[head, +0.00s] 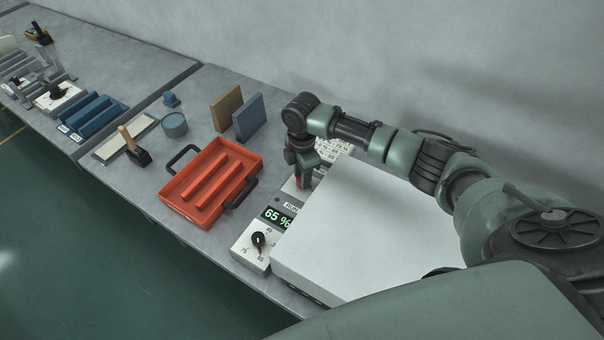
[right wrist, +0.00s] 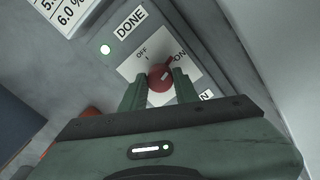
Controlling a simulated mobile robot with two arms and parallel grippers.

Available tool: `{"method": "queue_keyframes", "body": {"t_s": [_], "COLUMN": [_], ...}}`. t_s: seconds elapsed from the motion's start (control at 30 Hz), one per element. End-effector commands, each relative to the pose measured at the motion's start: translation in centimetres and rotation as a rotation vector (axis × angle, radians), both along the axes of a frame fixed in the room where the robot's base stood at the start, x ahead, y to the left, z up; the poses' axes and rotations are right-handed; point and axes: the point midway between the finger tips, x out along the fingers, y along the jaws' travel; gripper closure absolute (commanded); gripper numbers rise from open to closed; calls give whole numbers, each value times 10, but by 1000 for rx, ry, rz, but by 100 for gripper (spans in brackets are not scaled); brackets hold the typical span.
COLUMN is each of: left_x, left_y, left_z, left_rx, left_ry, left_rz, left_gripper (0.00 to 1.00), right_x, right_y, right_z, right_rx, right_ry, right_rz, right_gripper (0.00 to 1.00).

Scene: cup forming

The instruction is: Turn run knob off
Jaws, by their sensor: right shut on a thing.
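The run knob (right wrist: 160,79) is red and sits on a white plate marked OFF and ON in the right wrist view. Its pointer is toward the ON side. My right gripper (right wrist: 157,84) is shut on the knob, one green finger on each side of it. In the head view my right gripper (head: 302,178) reaches down to the control panel (head: 292,190), and only a bit of red shows at its fingertips. My left gripper is not in view.
A big white box (head: 350,235) stands right of the panel. The panel has a 65 % display (head: 278,217) and a black dial (head: 259,240). A DONE label (right wrist: 130,22) and a lit lamp (right wrist: 105,49) are near the knob. A red tray (head: 205,190) lies to the left.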

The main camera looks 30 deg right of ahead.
Motion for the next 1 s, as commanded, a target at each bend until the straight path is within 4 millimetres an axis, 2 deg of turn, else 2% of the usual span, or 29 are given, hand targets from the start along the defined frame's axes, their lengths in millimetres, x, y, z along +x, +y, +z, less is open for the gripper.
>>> {"method": "queue_keyframes", "body": {"t_s": [0.4,1.0], "left_x": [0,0], "left_y": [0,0], "left_z": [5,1], "left_rx": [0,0], "left_ry": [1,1], "left_rz": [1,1], "left_gripper": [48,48], "right_x": [0,0], "right_y": [0,0], "right_z": [0,-1], "right_rx": [0,1], "right_ry": [1,0], "right_rz": [395,961], "right_gripper": [100,100]}}
